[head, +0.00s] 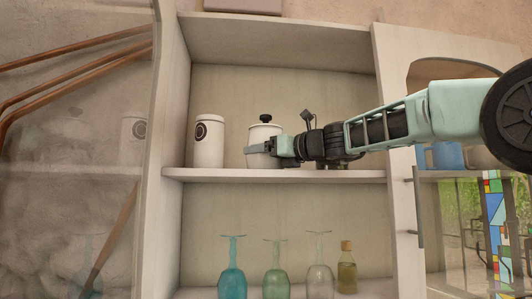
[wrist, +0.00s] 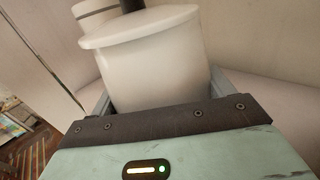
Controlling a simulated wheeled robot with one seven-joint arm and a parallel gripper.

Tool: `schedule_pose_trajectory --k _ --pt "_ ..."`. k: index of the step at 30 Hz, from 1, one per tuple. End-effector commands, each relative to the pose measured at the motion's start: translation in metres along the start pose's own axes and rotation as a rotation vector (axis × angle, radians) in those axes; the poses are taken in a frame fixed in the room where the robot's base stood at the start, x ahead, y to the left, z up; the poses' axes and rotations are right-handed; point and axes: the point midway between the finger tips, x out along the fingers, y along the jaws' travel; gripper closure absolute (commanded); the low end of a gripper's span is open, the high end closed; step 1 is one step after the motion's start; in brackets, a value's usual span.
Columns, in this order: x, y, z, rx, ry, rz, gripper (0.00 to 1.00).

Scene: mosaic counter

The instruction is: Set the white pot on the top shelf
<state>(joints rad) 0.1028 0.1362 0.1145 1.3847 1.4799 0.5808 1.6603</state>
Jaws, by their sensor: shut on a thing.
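The white pot (head: 262,135) with a black knob on its lid is at the top shelf (head: 320,175) of the open cabinet in the head view. My gripper (head: 282,147) reaches in from the right and is shut on the pot. In the wrist view the pot (wrist: 155,60) stands between the two fingers, its lid edge and dark knob at the top. The pot is upright and its base is at about shelf height. Whether the base touches the shelf I cannot tell.
A white canister (head: 208,141) with a dark round emblem stands left of the pot on the same shelf. Upturned glasses (head: 275,272) and a small bottle (head: 347,268) stand on the shelf below. Cabinet walls and an open door (head: 405,215) bound the space.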

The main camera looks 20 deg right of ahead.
Motion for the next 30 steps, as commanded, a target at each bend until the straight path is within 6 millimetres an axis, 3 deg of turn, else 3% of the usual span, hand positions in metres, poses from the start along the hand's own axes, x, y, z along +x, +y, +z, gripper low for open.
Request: schedule_pose_trajectory --k 9,10,12,22,30 --pt "-0.001 0.0 -0.001 -0.001 -0.004 0.0 0.63" --pt "0.0 0.0 -0.002 0.0 -0.001 0.0 0.14" --pt "0.0 0.0 -0.002 0.0 0.0 0.0 0.0" --pt "-0.005 -0.001 -0.002 -0.001 -0.001 -0.002 0.0" --pt "-0.056 0.0 -0.006 -0.003 -0.003 -0.004 0.0"
